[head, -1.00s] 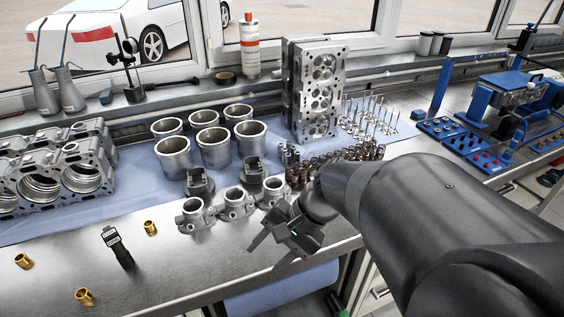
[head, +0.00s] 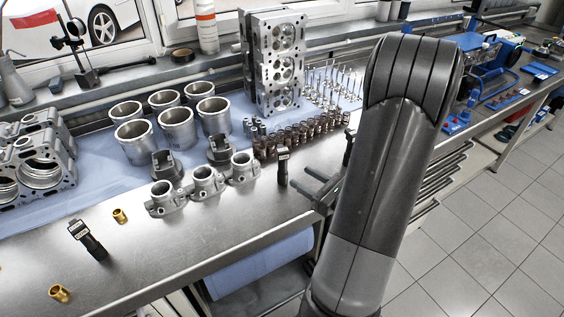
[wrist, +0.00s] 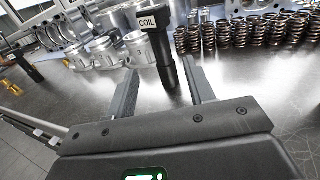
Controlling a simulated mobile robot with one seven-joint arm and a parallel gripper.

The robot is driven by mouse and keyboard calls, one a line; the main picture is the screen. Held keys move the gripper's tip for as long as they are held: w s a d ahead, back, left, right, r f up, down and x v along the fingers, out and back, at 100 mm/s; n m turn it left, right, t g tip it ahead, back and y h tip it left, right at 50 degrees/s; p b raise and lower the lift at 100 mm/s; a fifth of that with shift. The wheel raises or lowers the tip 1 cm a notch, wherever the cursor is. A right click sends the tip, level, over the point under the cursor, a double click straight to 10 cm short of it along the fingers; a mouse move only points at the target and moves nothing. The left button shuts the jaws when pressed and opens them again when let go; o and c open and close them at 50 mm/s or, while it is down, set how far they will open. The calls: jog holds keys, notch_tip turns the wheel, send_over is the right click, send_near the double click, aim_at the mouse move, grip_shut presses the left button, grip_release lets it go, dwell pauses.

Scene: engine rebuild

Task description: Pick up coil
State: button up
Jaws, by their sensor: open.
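A black coil (head: 283,167) with a white label stands upright on the metal bench, just beyond the tips of my gripper (head: 301,175). In the wrist view the same coil (wrist: 167,60) shows the word COIL and appears between or just past the two fingertips of my gripper (wrist: 159,68). The fingers are apart, and neither visibly touches it. A similar black part with a white label (head: 87,240) stands at the left front of the bench. My arm hides part of the bench at the right.
Cylinder liners (head: 178,128) and a cylinder head (head: 277,62) are farther back. Brass fittings (head: 120,216) lie at the left front.

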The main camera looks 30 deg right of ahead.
aim_at(282, 165)
jog(key=x, duration=1)
jog(key=shift+w+f, duration=0.1)
jog(key=shift+w, duration=0.25)
jog(key=shift+c, duration=0.6)
grip_shut()
jog(key=shift+r, duration=0.2)
